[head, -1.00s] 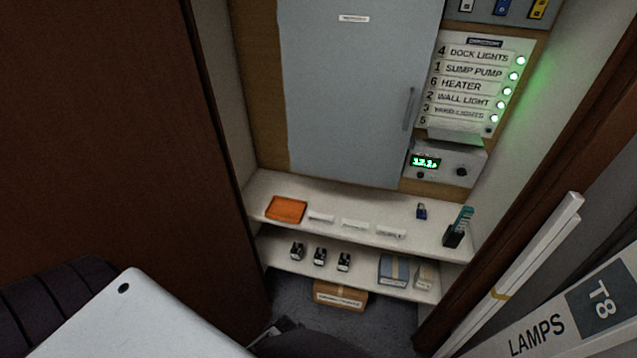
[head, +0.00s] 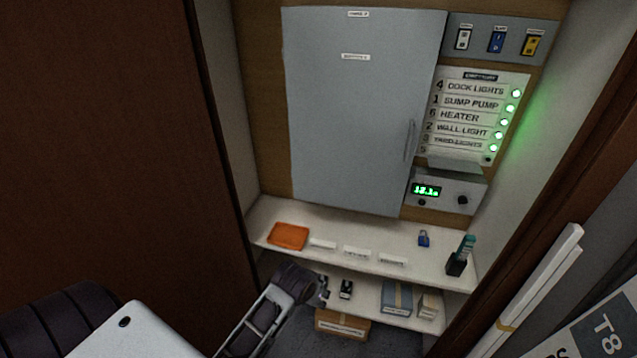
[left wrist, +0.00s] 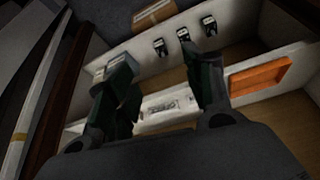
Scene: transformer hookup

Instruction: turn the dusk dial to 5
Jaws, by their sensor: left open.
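A grey control box (head: 444,192) with a lit green display (head: 426,190) is on the back wall, right of the cabinet door. It has a dark knob at its right (head: 462,200) and a smaller one under the display (head: 421,202). Their markings are too small to read, so I cannot tell which is the dusk dial. My left gripper (head: 322,292) is in front of the lower shelf, below and left of the box. In the left wrist view the left gripper (left wrist: 160,85) has its fingers apart with nothing held. My right gripper is not in view.
The upper shelf (head: 290,218) holds an orange tray (head: 288,236), white label strips, a blue padlock (head: 424,239) and a pen holder (head: 456,264). Above the box are a circuit directory (head: 470,117) and switches (head: 497,41). White tubes (head: 540,280) lean at the right.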

